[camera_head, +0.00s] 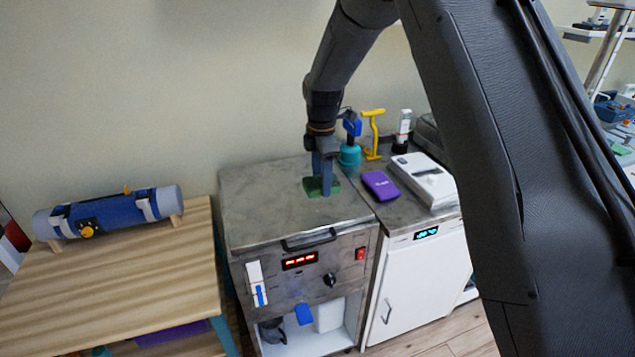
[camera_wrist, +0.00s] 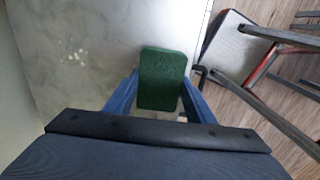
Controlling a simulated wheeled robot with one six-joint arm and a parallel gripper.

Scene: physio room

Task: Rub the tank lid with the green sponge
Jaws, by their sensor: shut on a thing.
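The green sponge (camera_head: 318,187) is between the fingers of my gripper (camera_head: 322,180), at the top of the grey tank lid (camera_head: 265,205). In the wrist view the sponge (camera_wrist: 162,78) stands out between the two blue fingers (camera_wrist: 158,97), over the lid (camera_wrist: 95,60). My gripper is shut on the sponge. Its underside is hidden, so I cannot tell whether it touches the lid. Pale spots (camera_wrist: 75,57) show on the lid's surface in the wrist view.
Right of the tank, a purple box (camera_head: 380,185), a white box (camera_head: 424,180), a teal-based item (camera_head: 350,155) and a yellow-handled tool (camera_head: 373,135) stand on a counter. A wooden table (camera_head: 120,262) with a blue roll (camera_head: 110,212) is at left. The lid's front edge has a handle (camera_head: 309,240).

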